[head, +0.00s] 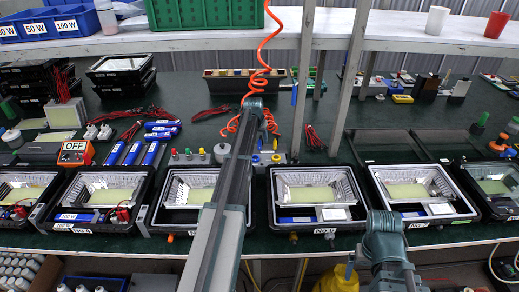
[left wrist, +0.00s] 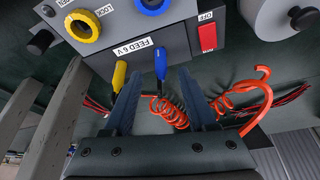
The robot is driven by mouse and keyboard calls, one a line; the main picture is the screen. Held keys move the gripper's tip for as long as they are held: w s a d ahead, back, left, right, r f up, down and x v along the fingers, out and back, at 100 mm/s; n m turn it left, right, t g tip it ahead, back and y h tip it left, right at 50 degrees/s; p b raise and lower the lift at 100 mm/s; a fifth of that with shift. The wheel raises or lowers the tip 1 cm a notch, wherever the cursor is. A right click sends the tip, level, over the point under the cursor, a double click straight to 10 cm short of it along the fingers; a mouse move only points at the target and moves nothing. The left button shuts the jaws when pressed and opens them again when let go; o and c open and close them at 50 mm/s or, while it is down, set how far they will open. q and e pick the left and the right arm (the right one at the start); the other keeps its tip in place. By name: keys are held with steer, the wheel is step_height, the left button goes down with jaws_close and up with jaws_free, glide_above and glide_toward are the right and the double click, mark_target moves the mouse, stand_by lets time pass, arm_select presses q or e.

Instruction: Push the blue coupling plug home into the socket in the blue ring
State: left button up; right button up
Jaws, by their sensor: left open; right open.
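The blue coupling plug (left wrist: 160,64) stands at the edge of the grey feed box (left wrist: 185,22) in the left wrist view, its dark lower end towards the fingers. The blue ring (left wrist: 153,6) is on the box face, cut by the top frame edge and apart from the plug. My left gripper (left wrist: 160,88) is open, with the plug in the gap seen between its fingers; contact cannot be told. My right gripper (head: 352,268) is partly seen at the bottom, open and empty.
A yellow plug (left wrist: 119,75) stands close left of the blue one, with a yellow ring (left wrist: 82,27) above. A red OFF switch (left wrist: 207,38) is to the right. An orange coiled hose (left wrist: 175,112) hangs near the fingers. Floodlight housings (head: 310,190) line the bench front.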

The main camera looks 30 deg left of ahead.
mark_target(259, 141)
arm_select(q)
steer(key=b+x, duration=0.3)
steer(key=x, duration=0.1)
steer(key=shift+a, duration=0.1)
steer(key=shift+r, duration=0.1)
jaws_close()
